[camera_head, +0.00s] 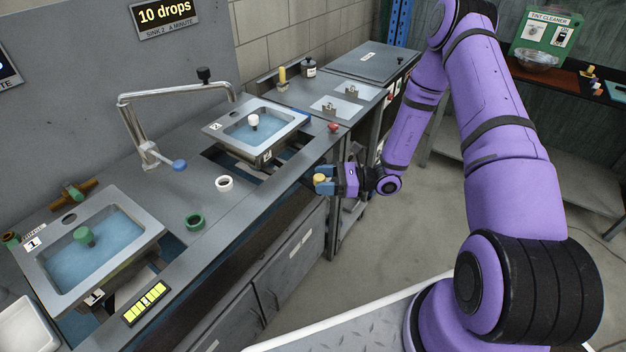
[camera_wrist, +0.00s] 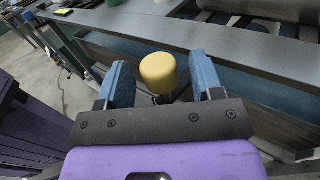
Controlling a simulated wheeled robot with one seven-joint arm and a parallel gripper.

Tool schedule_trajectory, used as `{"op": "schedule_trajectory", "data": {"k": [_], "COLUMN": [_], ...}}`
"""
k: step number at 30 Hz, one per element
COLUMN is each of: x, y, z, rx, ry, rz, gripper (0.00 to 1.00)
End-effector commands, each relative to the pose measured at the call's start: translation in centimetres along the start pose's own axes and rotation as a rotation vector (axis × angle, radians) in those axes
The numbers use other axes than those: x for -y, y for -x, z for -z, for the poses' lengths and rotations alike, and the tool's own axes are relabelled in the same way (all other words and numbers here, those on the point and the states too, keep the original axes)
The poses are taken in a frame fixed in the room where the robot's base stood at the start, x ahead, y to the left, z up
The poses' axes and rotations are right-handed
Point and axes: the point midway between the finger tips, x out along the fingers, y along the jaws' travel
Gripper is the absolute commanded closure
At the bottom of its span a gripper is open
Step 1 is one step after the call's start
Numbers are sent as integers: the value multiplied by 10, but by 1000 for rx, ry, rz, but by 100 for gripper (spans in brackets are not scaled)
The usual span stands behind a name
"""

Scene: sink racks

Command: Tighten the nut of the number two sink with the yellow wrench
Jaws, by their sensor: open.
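The number two sink (camera_head: 213,127) is a grey basin with bluish water and a white plug, set in the counter. I cannot make out its nut. My gripper (camera_head: 321,180) is open at the counter's front edge, to the right of and below this sink. A yellow rounded knob (camera_head: 319,177) is at its blue fingers. In the wrist view the knob (camera_wrist: 158,70) stands between the two open fingers of my gripper (camera_wrist: 162,82), with visible gaps on both sides. A dark stem shows under it; whether it is the yellow wrench's end I cannot tell.
The number one sink (camera_head: 150,232) with a green plug is at the lower left. A white ring (camera_head: 224,183) and a green ring (camera_head: 195,222) lie on the counter. A sign reading "10 drops" (camera_head: 166,15) hangs above.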

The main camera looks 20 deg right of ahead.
Motion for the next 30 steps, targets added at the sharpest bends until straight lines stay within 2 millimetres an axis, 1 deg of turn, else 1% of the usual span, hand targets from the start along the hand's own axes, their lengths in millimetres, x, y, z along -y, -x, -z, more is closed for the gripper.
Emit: {"op": "schedule_trajectory", "data": {"k": [1, 6, 10, 17, 18, 23, 24, 26, 30], "x": [0, 0, 0, 0, 0, 0, 0, 0, 2], "y": [-8, -24, -28, -29, -29, -29, -29, -29, -27], "z": [0, 0, 0, 0, 0, 0, 0, 0, 0], "rx": [0, 0, 0, 0, 0, 0, 0, 0, 1], "ry": [0, 1, 1, 1, 1, 1, 1, 1, 2], "rz": [-2, -1, 0, 0, 0, 0, 0, 0, -6], "gripper": [40, 40, 40, 40, 42, 79, 88, 100, 100]}}
